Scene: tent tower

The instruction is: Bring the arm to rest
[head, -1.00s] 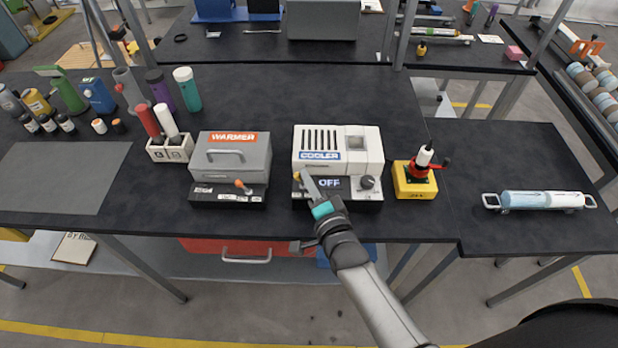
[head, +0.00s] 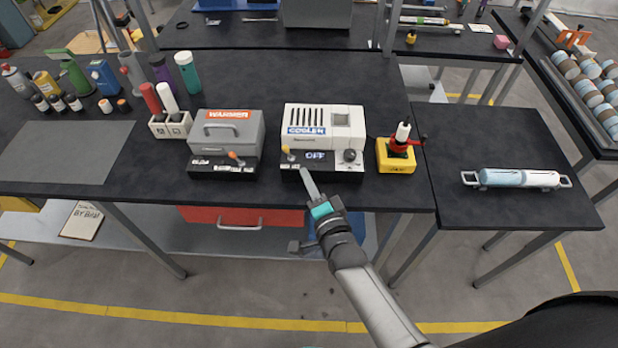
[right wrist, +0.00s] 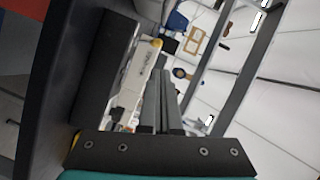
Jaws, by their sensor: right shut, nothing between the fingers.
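My right gripper (head: 309,182) is shut and empty. The fingers look apart from the lever. My left gripper is not in view.
The grey warmer (head: 227,135) stands left of the cooler. A yellow block with a red clamp (head: 396,155) stands to its right. A side table (head: 500,205) holds a blue-and-white cylinder (head: 518,178). A red drawer (head: 235,216) is under the table. The floor in front is clear.

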